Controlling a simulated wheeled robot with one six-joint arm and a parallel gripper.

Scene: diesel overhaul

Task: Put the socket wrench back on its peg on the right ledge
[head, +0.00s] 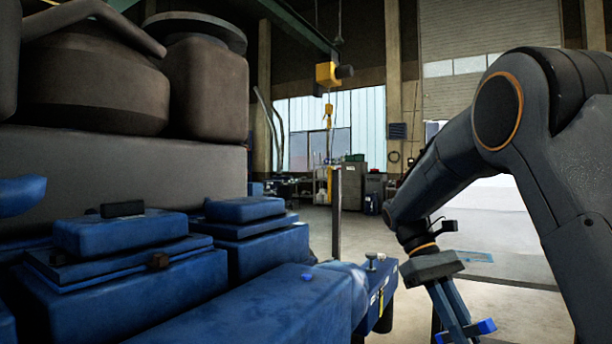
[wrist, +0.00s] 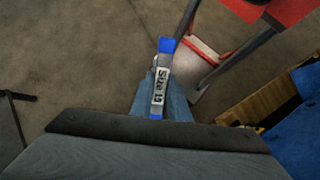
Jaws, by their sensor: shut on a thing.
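My gripper (head: 458,325) hangs pointing down at the lower right of the head view, to the right of the blue engine. It is shut on the socket wrench (head: 486,326), of which only a blue end shows clearly there. In the wrist view the socket wrench (wrist: 159,88) lies between the blue fingers, with blue ends and a white label reading "Size 19". A small grey peg-like post (head: 372,260) stands on the blue ledge (head: 391,280) at the engine's right end, left of my gripper and apart from it. I cannot tell whether this is the wrench's peg.
The blue engine block (head: 260,310) fills the left and lower middle of the head view. A thin upright post (head: 336,215) stands behind it. In the wrist view a red-topped stand (wrist: 285,10) is at the upper right and a wooden piece (wrist: 250,98) at the right. Open floor (wrist: 80,50) lies left.

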